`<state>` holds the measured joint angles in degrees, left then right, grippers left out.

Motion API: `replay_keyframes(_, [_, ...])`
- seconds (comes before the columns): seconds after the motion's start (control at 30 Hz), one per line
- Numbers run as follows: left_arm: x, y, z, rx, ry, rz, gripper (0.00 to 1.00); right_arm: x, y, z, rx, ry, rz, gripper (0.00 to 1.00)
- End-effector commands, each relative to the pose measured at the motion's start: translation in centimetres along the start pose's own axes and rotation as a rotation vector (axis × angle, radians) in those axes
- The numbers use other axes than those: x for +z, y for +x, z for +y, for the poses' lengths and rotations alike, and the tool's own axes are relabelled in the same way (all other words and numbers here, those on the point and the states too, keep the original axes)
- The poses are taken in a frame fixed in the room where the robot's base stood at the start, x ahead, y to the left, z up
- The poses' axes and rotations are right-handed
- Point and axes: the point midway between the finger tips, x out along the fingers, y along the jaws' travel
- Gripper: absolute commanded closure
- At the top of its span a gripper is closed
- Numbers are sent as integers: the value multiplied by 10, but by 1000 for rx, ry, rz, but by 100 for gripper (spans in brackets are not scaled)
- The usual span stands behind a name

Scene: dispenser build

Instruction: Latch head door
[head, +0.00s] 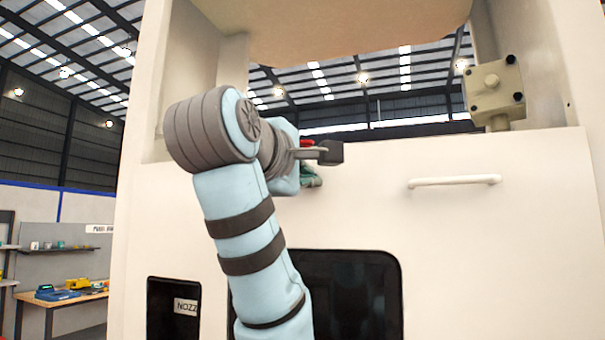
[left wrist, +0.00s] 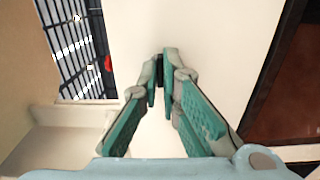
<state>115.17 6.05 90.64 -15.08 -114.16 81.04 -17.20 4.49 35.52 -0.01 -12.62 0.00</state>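The head door seems to be the large cream front panel (head: 400,220) of the machine, with a white bar handle (head: 454,181) at right. The panel fills the middle of the left wrist view (left wrist: 215,50). My left gripper (head: 313,178) is at the upper part of this panel, mostly hidden behind my own arm. In the left wrist view, its teal fingers (left wrist: 161,80) are nearly together, with a small dark piece (left wrist: 160,68), perhaps the latch, filling the narrow gap between the tips. A red part (left wrist: 108,63) shows beside the panel's edge. My right gripper is not in view.
An opening with a dark pane (head: 365,290) is below the panel's middle. A workbench (head: 75,300) with small items stands far left. The space in front of the panel's right side is clear.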

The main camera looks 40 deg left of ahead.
Motion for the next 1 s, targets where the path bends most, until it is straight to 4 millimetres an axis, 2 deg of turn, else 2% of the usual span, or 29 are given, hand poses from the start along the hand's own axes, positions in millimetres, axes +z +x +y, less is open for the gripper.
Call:
replay_keyframes(0.47, [0,0,-2,-2,67,0,100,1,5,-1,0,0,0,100])
replay_keyframes(0.67, [0,0,-3,-2,191,0,100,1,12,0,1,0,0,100])
replay_keyframes(1.0, [0,0,-3,-2,501,0,100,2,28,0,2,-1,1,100])
